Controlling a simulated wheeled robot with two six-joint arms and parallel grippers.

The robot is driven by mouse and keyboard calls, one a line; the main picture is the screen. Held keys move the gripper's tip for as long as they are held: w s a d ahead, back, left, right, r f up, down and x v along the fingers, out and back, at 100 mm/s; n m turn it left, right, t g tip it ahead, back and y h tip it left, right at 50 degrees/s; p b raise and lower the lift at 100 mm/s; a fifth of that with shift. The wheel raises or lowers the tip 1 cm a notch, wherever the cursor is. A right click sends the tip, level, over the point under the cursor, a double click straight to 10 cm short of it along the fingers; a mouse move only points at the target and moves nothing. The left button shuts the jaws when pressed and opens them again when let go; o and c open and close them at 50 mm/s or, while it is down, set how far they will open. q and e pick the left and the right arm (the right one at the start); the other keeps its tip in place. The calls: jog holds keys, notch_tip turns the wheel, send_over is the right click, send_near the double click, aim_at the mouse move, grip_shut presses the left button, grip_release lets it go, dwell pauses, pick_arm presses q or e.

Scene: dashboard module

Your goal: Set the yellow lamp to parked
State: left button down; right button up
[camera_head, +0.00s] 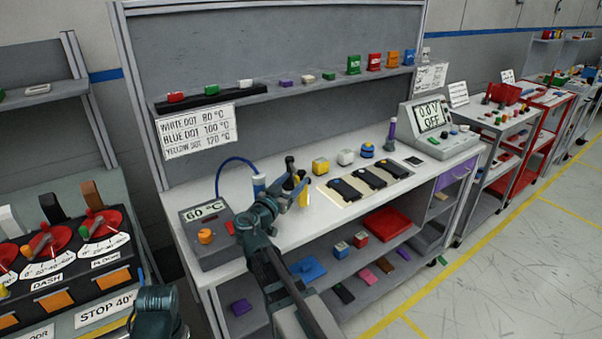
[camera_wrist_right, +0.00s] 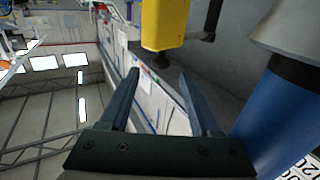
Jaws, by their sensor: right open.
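A narrow yellow piece (camera_head: 303,197) stands upright above the workbench, close to my right gripper (camera_head: 290,190). I cannot tell for sure that it is the lamp. In the right wrist view a yellow block (camera_wrist_right: 165,22) with dark parts at its lower end and side shows beyond the open fingertips (camera_wrist_right: 158,75). The space between the fingers is empty. Nothing marked parked is readable. My left arm shows only partly at the lower left, and its jaws cannot be made out.
A blue holder with a pale top (camera_head: 259,187) stands left of my right gripper and looms large in the wrist view (camera_wrist_right: 275,115). A control box (camera_head: 205,235) reads 60 °C. Blocks (camera_head: 320,165) and dark strips (camera_head: 370,178) lie to the right. A shelf (camera_head: 290,88) runs behind.

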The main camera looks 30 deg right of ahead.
jog(key=shift+v, duration=2.5)
